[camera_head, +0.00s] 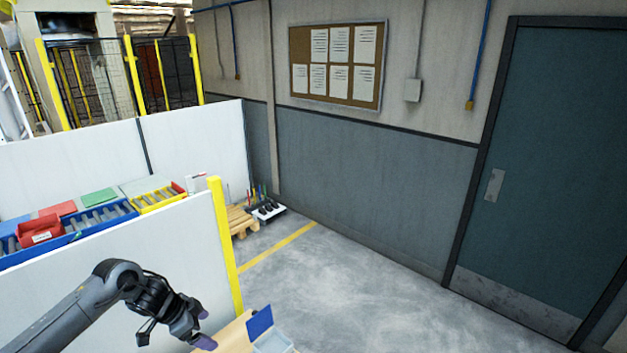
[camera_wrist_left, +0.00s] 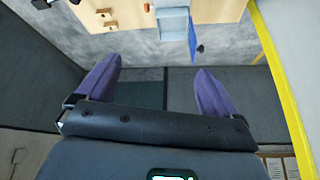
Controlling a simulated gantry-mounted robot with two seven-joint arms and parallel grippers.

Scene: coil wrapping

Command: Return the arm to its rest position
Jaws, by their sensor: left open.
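My left arm comes in from the lower left in the head view. Its left gripper (camera_head: 207,328) hangs over the edge of a wooden work surface (camera_head: 234,332). In the left wrist view the two purple fingers of the left gripper (camera_wrist_left: 157,92) stand wide apart with nothing between them. My right gripper shows in neither view.
Beside the left gripper are a light-blue tray (camera_head: 273,344) and a blue panel (camera_head: 259,322). A white partition (camera_head: 165,240) with a yellow post (camera_head: 226,240) stands close behind the arm. Grey floor (camera_head: 340,290) lies clear toward the door (camera_head: 545,170).

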